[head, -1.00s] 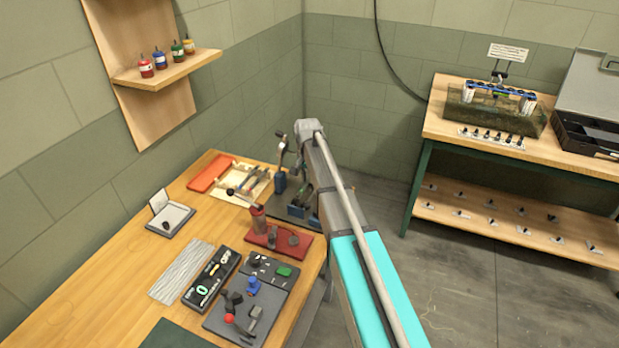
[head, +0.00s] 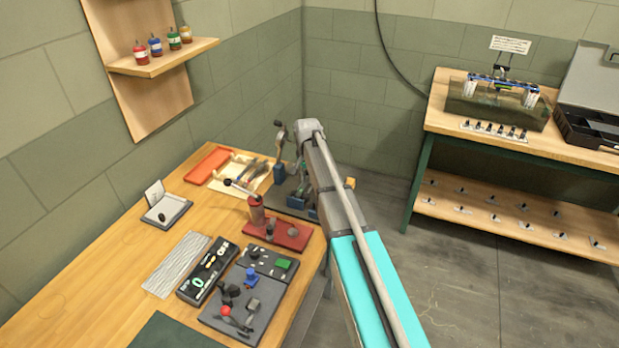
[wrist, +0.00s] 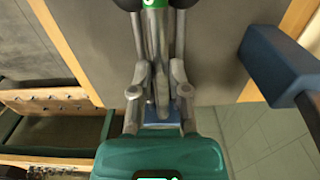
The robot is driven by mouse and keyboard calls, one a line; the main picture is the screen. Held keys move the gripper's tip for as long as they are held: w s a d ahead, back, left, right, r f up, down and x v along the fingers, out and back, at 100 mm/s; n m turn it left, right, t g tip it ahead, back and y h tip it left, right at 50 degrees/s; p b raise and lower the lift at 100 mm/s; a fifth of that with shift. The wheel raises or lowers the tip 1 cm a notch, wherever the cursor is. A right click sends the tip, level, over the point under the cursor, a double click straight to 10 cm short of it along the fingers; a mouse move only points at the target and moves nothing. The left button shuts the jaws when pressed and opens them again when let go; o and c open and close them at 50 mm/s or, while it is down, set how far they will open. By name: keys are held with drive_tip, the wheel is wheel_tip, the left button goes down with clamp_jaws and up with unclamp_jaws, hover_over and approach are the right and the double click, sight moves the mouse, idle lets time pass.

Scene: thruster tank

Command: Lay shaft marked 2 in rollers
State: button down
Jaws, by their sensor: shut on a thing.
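My gripper (wrist: 155,8) shows in the wrist view with both fingers reaching to the top edge. It is shut on a part with a green band (wrist: 152,3) that bears a white mark. I take this for a shaft, but its number is not readable and most of it is out of frame. In the head view my arm reaches over the far end of the bench, and its end is hard to make out there. Blue stands (head: 279,175) by a dark plate may be the roller supports. One blue block (wrist: 285,62) is close at right in the wrist view.
The wooden bench (head: 95,262) holds a pale tray (head: 222,187), an orange tray (head: 207,164), a red fixture (head: 290,238) and a black tool case (head: 203,262). A second table (head: 560,149) stands at right. The bench's left side is clear.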

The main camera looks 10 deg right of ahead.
drive_tip(key=c, duration=0.5)
unclamp_jaws()
drive_tip(key=shift+c, duration=0.2)
drive_tip(key=shift+w, duration=0.1)
drive_tip(key=shift+r, duration=0.1)
